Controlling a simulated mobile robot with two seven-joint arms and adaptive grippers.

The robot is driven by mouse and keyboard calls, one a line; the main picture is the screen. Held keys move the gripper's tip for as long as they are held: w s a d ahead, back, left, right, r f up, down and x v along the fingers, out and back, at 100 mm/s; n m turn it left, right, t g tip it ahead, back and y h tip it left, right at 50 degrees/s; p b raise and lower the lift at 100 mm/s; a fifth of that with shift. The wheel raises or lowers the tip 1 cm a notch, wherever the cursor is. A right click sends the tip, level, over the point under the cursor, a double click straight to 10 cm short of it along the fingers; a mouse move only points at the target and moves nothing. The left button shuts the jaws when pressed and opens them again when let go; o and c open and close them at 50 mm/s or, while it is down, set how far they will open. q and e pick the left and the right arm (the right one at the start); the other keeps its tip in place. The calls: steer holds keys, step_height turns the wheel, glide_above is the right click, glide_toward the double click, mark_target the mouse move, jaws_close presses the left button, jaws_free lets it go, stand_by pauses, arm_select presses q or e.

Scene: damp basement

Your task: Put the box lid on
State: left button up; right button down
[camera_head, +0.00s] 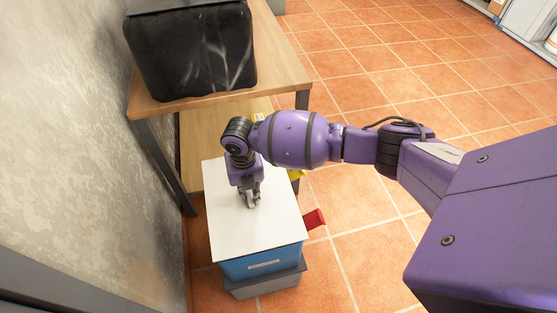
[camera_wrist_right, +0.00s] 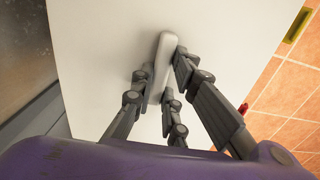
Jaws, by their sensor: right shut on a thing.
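A flat white lid (camera_head: 232,222) lies over the top of a blue box (camera_head: 266,263) in the head view. Its white handle (camera_wrist_right: 160,66) shows in the right wrist view, between the fingers of my right gripper (camera_wrist_right: 160,84). My right gripper (camera_head: 252,198) points down at the lid's middle and is shut on the handle. The lid looks level and covers the box top; whether it is fully seated cannot be told. The blue box stands on a grey box (camera_head: 265,285). My left gripper is not in view.
A wooden table (camera_head: 285,75) with a black crate-like container (camera_head: 195,50) stands behind the box. A stained wall (camera_head: 60,110) is close on the left. A red object (camera_head: 315,219) and a yellow one (camera_head: 297,174) show at the right side. Tiled floor (camera_head: 365,225) lies open to the right.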

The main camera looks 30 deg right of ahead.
steer(key=shift+w+f+b, duration=0.15)
steer(key=shift+f+b, duration=0.3)
steer(key=shift+f, duration=0.35)
steer(key=shift+a+f, duration=0.1)
steer(key=shift+f, duration=0.15)
steer(key=shift+f, duration=0.15)
steer(key=c, duration=1.6)
jaws_free()
steer(key=shift+c, duration=0.2)
